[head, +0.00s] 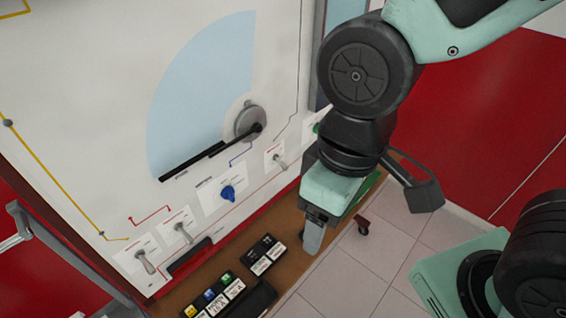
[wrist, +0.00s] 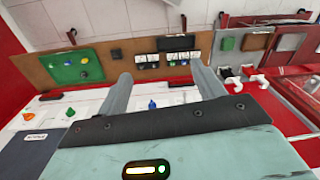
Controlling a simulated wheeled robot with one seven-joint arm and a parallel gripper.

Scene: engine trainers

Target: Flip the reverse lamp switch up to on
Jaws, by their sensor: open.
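A white upright panel (head: 90,100) carries several small toggle switches with labels too small to read, so I cannot tell which one is the reverse lamp switch. One toggle (head: 146,263) is at the lower left, another toggle (head: 183,233) is right of it, and a third toggle (head: 279,162) is beyond the blue knob (head: 228,193). Their levers appear to point down. My gripper (head: 313,235) is right of the switches, above the wooden ledge and apart from the panel. In the wrist view my gripper (wrist: 163,88) shows two spread fingers with nothing between them.
A black wiper arm (head: 210,151) sits on a pale blue sector above the switches. Black blocks (head: 264,254) with labelled keys lie on the wooden ledge (head: 292,222) below the panel. A green board (wrist: 82,66) shows in the wrist view.

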